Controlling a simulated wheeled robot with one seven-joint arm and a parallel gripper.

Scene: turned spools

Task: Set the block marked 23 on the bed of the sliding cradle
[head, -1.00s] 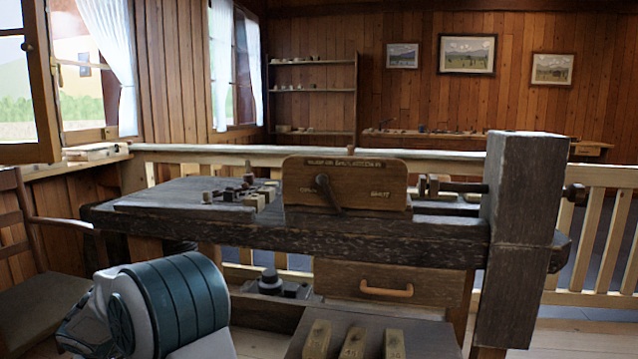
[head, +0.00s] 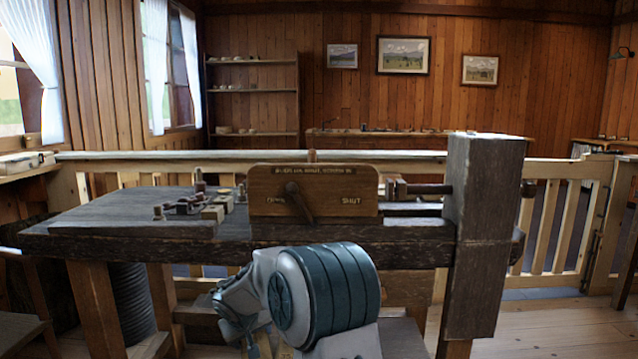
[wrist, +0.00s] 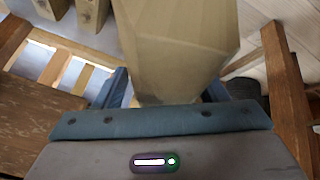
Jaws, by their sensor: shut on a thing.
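My gripper (wrist: 165,88) is shut on a pale wooden block (wrist: 185,40) in the wrist view. The block fills the top middle of that view, and no number shows on it. In the head view my arm covers the low front area, and I cannot make out the gripper or block there. On the dark workbench (head: 120,228) stands a wooden board (head: 345,190) with a lever (head: 300,202) between the words OPEN and SHUT. A wooden screw (head: 425,188) runs from behind the board to a thick post (head: 485,240). I cannot clearly make out the sliding cradle's bed; the board may hide it.
Small dark and pale pieces (head: 212,213) lie on the bench left of the board. Two other wooden blocks (wrist: 92,12) show at the top left of the wrist view. A railing (head: 560,170) runs behind the bench. Floor is clear at the right.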

